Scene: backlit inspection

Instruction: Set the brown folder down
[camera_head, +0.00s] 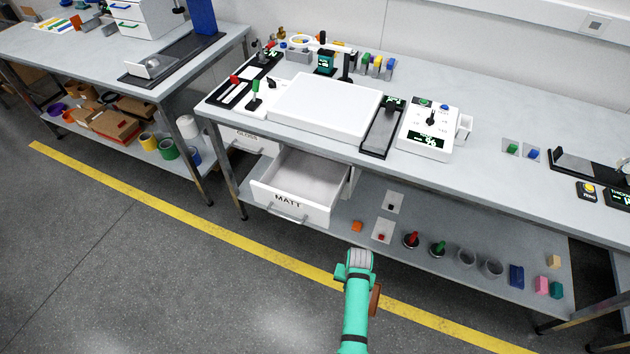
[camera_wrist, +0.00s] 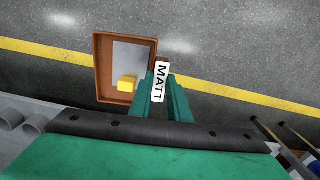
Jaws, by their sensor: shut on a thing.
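The brown folder (camera_wrist: 101,70) shows in the wrist view as a shallow brown frame with a grey inner sheet and a yellow block (camera_wrist: 127,84) in it. A white tag reading MATT (camera_wrist: 159,83) is at its right side, between my fingers. My gripper (camera_wrist: 162,84) is shut on the folder at that side and holds it over the grey floor. In the head view only a brown sliver of the folder (camera_head: 375,300) shows beside my gripper (camera_head: 356,262); my arm hides the rest.
An open, empty white drawer labelled MATT (camera_head: 322,212) juts from under the bench, left of my gripper. A GLOSS drawer (camera_head: 243,142) is shut. A white panel (camera_head: 325,105) and control box (camera_head: 427,130) stand on top. The lower shelf (camera_head: 440,275) holds small parts and cups.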

